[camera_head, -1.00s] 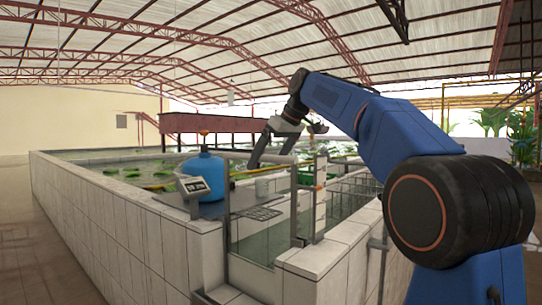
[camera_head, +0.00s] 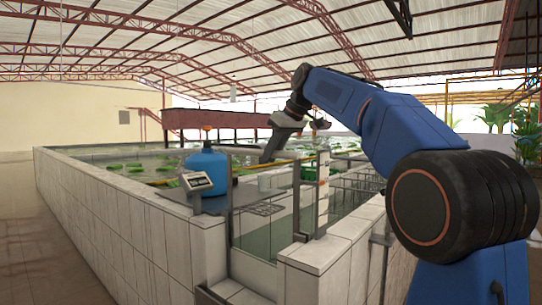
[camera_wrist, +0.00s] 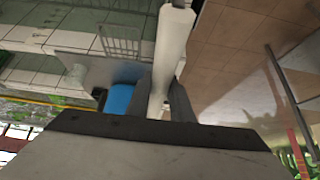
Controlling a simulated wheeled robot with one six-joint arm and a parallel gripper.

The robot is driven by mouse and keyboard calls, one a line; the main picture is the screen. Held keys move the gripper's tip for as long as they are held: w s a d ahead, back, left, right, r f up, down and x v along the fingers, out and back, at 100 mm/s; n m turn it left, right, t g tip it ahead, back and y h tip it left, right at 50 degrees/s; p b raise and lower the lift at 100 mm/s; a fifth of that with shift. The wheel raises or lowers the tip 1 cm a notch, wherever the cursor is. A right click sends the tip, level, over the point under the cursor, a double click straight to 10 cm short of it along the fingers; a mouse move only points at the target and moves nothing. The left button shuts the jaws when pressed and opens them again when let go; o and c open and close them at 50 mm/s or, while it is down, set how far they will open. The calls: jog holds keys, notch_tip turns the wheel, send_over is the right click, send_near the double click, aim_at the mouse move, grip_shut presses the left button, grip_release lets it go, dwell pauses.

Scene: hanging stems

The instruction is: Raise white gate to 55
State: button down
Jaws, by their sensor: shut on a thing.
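My gripper (camera_head: 267,158) is at the end of the blue arm, above the gap in the tiled tank wall. In the wrist view its fingers (camera_wrist: 166,100) are shut on a white bar (camera_wrist: 174,40), which runs up the picture from between them. I take the bar to be part of the white gate; its join to a panel is not clear. In the head view the gate opening (camera_head: 258,240) lies between two grey metal posts, with a pale band low in it.
Open floor (camera_head: 25,230) lies at the left.

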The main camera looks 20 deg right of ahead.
jog(key=shift+r, duration=2.4)
dwell(0.4)
dwell(0.5)
jog(key=shift+c, duration=0.4)
grip_release()
jog(key=shift+f, duration=0.1)
jog(key=v, duration=1.1)
dwell(0.5)
